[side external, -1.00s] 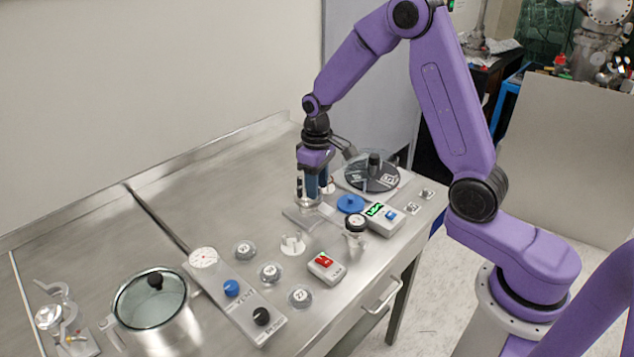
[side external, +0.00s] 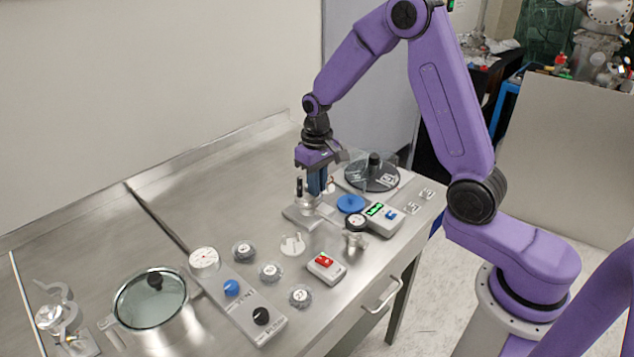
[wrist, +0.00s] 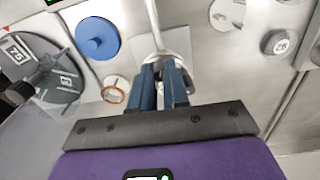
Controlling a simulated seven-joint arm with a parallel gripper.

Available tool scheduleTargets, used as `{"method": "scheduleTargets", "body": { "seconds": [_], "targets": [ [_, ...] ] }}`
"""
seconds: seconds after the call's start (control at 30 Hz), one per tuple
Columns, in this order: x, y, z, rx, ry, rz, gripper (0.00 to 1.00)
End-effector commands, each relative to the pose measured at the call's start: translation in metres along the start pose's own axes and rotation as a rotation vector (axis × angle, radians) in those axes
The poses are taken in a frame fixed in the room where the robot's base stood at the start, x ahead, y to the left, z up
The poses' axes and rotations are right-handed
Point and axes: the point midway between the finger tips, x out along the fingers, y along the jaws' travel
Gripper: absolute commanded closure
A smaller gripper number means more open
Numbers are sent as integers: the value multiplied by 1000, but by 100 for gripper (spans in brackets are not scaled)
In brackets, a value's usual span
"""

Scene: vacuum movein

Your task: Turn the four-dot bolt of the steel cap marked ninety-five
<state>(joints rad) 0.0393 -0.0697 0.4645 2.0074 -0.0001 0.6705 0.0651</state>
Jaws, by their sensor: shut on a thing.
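My gripper (side external: 317,194) points down with its blue fingers at a steel fitting (side external: 300,216) near the middle of the table. In the wrist view, the gripper (wrist: 166,72) is shut on a small part of this fitting, mostly hidden by the fingers; a thin steel rod (wrist: 154,25) runs away from it. Several round grey caps with number labels lie on the table, among them one at the left (side external: 244,252), one in the middle (side external: 270,271) and one nearer the front (side external: 300,296). Their numbers are too small to read surely. No four-dot bolt can be made out.
A black disc with a knob (side external: 371,176), a blue disc (side external: 350,203) and a green-display box (side external: 384,217) stand close to my gripper. A red-switch box (side external: 326,266), a knob panel (side external: 246,303) and a glass-lidded pot (side external: 152,305) are nearer the front. The back-left table is clear.

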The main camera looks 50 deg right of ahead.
Motion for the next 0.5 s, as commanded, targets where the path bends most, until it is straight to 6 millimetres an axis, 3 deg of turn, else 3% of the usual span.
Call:
{"method": "scheduleTargets", "body": {
  "seconds": [0.5],
  "targets": [
    [-1,0,-1,339,3,-1,100]
  ]
}}
